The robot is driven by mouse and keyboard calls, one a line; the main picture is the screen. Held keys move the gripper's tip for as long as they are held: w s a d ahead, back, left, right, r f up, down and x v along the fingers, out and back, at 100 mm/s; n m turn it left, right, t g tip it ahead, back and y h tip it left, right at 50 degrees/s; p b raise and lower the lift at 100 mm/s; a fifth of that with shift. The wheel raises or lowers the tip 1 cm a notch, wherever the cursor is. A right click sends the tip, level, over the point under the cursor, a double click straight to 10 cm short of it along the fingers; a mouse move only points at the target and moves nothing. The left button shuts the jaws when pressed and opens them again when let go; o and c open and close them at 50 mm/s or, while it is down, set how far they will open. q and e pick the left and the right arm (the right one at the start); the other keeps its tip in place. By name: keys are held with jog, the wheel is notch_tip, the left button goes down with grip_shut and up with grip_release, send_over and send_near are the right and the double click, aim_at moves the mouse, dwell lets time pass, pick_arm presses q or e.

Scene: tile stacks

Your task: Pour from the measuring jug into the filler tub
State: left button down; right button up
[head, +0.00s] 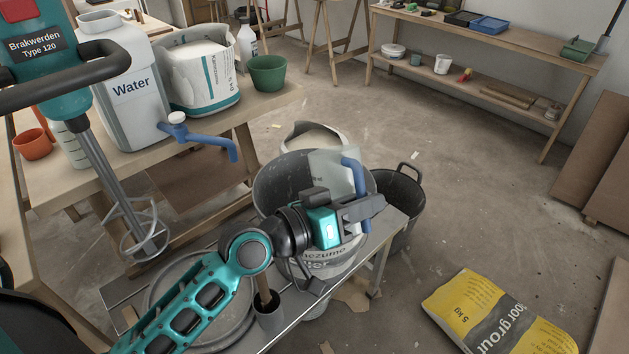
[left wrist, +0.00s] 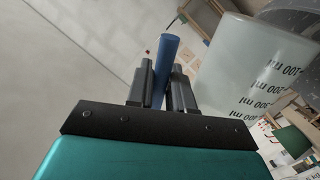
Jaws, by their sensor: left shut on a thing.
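The measuring jug (head: 328,168) is pale and translucent with a blue handle. My left gripper (head: 372,208) is shut on that handle and holds the jug over the filler tub (head: 268,190), a grey tub with partly hidden lettering on the bench. In the left wrist view the blue handle (left wrist: 166,62) stands between the two fingers, and the jug wall (left wrist: 235,65) shows ml markings. My gripper and arm hide the jug's lower part and some of the tub. I cannot tell the jug's exact tilt, its contents or any stream. My right gripper is not in view.
A mixer (head: 100,150) with a whisk hangs at the left. A water canister (head: 130,95) with a blue tap, an open bag (head: 205,85) and a green pot (head: 268,75) stand on the table. A black bucket (head: 402,195) and yellow bag (head: 470,305) are on the floor.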

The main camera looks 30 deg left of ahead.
aim_at(342, 175)
pick_arm(q)
jog(key=shift+w+a+r+n+p, duration=0.35)
jog(key=shift+w+a+r+n, duration=0.05)
jog(key=shift+r+n, duration=0.1)
jog(key=shift+w+a+f+n, duration=0.2)
jog(key=shift+a+n, duration=0.05)
jog(key=shift+n, duration=0.15)
jog(key=shift+w+a, duration=0.1)
jog(key=shift+w, duration=0.05)
jog(key=shift+w+a+f+n+g, duration=0.3)
jog(key=shift+n+g, duration=0.1)
jog(key=shift+n, duration=0.4)
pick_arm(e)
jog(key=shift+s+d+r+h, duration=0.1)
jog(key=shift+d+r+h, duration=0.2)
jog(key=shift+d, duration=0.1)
pick_arm(q)
jog(key=shift+w+a+f+n+p, duration=0.1)
jog(key=shift+a+n+p, duration=0.1)
jog(key=shift+n+p, duration=0.1)
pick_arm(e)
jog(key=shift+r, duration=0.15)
pick_arm(q)
jog(key=shift+w+a+n+h+p, duration=0.15)
jog(key=shift+n+h+p, duration=0.15)
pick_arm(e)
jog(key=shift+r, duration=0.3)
